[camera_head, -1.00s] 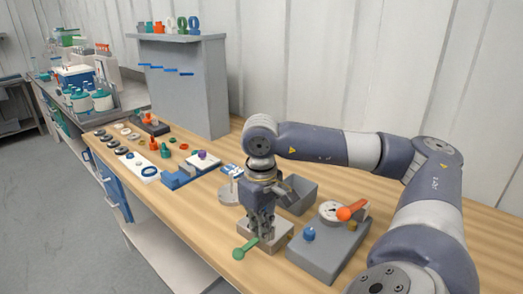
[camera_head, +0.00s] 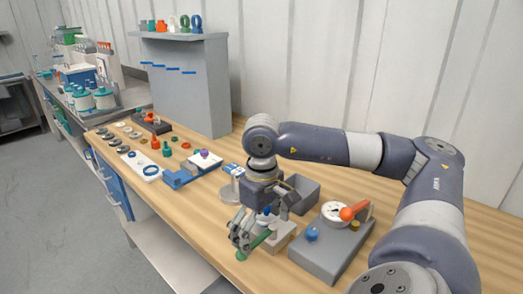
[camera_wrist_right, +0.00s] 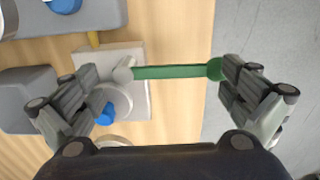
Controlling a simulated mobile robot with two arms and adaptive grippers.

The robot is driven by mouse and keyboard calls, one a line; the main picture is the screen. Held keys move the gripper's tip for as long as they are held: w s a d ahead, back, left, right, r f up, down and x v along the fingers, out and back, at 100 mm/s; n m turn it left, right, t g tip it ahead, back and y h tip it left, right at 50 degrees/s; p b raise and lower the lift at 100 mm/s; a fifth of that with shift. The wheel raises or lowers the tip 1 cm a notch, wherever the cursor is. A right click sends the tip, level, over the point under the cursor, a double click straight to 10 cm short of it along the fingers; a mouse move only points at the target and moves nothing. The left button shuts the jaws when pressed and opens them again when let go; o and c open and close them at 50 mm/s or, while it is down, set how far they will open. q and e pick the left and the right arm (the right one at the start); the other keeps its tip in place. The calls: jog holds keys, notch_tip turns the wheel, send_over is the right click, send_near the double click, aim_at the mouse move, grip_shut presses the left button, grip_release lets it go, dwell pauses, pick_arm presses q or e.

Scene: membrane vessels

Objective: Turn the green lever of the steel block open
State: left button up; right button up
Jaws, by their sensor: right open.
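The green lever (camera_head: 256,244) lies across the front side of the light steel block (camera_head: 284,239) and sticks out toward the table's front edge. In the right wrist view the lever (camera_wrist_right: 170,72) runs sideways from its pivot on the block (camera_wrist_right: 138,108) to a round green end at the right. My right gripper (camera_wrist_right: 160,78) is open, with one finger pair beyond each end of the lever and nothing between them gripped. In the head view the right gripper (camera_head: 256,230) is low over the block and partly hides it. My left gripper is not in view.
A grey block (camera_head: 325,258) with an orange lever (camera_head: 354,210) and a blue knob stands to the right. A grey open bin (camera_head: 301,191) is behind. Fittings and rings lie to the left. The table's front edge is close to the lever's end.

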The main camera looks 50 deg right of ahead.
aim_at(261, 237)
notch_tip(261, 237, up, 7)
jog(key=shift+r, duration=0.15)
dwell(0.7)
